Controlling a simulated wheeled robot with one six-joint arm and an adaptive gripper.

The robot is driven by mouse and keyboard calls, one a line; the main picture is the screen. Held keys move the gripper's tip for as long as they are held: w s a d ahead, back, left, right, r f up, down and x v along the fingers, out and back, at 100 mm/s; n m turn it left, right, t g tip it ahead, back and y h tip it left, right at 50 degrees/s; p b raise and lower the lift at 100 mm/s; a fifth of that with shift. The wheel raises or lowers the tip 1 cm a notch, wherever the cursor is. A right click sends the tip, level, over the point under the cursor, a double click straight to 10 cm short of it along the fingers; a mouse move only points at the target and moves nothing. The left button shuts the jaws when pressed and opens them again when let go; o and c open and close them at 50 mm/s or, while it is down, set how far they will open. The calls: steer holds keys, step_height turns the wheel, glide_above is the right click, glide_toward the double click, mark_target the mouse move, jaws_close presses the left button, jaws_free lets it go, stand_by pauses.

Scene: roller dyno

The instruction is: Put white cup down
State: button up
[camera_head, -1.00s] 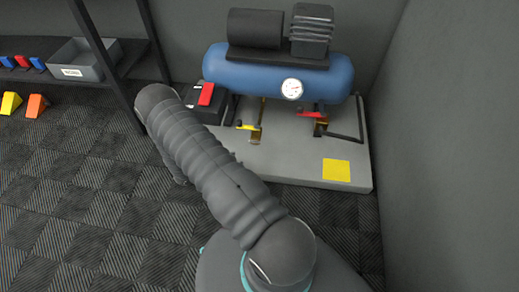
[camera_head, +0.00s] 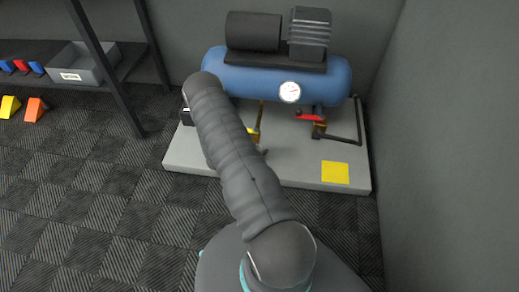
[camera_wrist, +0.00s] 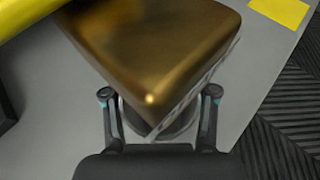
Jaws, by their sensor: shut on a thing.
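In the wrist view my gripper (camera_wrist: 158,94) has its two fingers apart, on either side of a pale grey-white round thing (camera_wrist: 133,122), which looks like the white cup. Only part of its rim and a dark inside show. A large brass block (camera_wrist: 150,55), part of the valve, covers most of it and fills the space between the fingertips. I cannot tell whether the cup touches the grey base plate (camera_wrist: 60,110). In the head view my arm hides the gripper and the cup.
A blue compressor tank (camera_head: 250,82) with a gauge stands on the grey plate. A red-handled valve (camera_head: 310,117) is right of my arm. A yellow square (camera_head: 335,172) marks the plate's front right. A shelf with a grey bin (camera_head: 85,65) is left; a wall is right.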

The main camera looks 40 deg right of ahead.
steer(key=shift+f, duration=0.35)
steer(key=shift+f, duration=0.1)
steer(key=shift+f+b, duration=0.2)
steer(key=shift+b, duration=0.15)
steer(key=o, duration=1.1)
steer(key=shift+r, duration=0.15)
